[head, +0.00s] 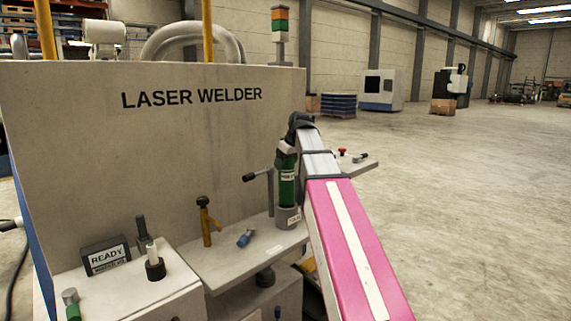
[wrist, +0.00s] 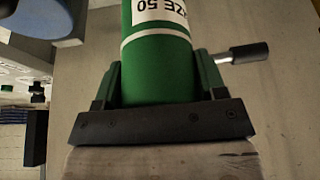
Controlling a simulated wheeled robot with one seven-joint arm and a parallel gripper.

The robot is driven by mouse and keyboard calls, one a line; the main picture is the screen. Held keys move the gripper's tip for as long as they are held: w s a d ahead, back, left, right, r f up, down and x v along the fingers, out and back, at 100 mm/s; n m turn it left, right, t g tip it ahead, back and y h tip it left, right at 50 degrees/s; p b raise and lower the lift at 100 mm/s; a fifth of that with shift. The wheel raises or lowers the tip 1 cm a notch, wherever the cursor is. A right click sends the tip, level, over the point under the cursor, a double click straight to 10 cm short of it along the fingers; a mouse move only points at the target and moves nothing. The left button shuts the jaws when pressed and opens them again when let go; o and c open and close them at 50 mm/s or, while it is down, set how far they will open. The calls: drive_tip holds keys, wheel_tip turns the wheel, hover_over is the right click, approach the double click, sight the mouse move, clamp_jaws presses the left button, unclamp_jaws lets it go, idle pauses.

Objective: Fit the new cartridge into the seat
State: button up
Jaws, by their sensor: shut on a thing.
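My gripper (head: 286,148) is shut on a green cartridge (head: 286,186) near its upper end, at the right part of the machine's shelf. The cartridge is upright and has a white label. Its lower end meets the top of the grey cylindrical seat (head: 289,216); I cannot tell how far it is inside. In the wrist view the cartridge (wrist: 158,70) stands between the two jaws of my gripper (wrist: 160,85). Its label, upside down there, reads "ZE 50" in part. The seat cannot be made out in the wrist view.
A dark-handled lever (head: 262,178) stands close left of the cartridge. A yellow clamp (head: 207,222) and a small blue piece (head: 245,238) are on the shelf (head: 228,256). A "READY" sign (head: 106,257) and a white-tipped post (head: 154,262) are at left. The laser welder's panel (head: 150,150) rises behind.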

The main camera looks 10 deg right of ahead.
sight(293, 168)
drive_tip(key=shift+f, duration=4.8)
drive_tip(key=o, duration=1.6)
drive_tip(key=v, duration=1.1)
drive_tip(key=shift+f, duration=0.1)
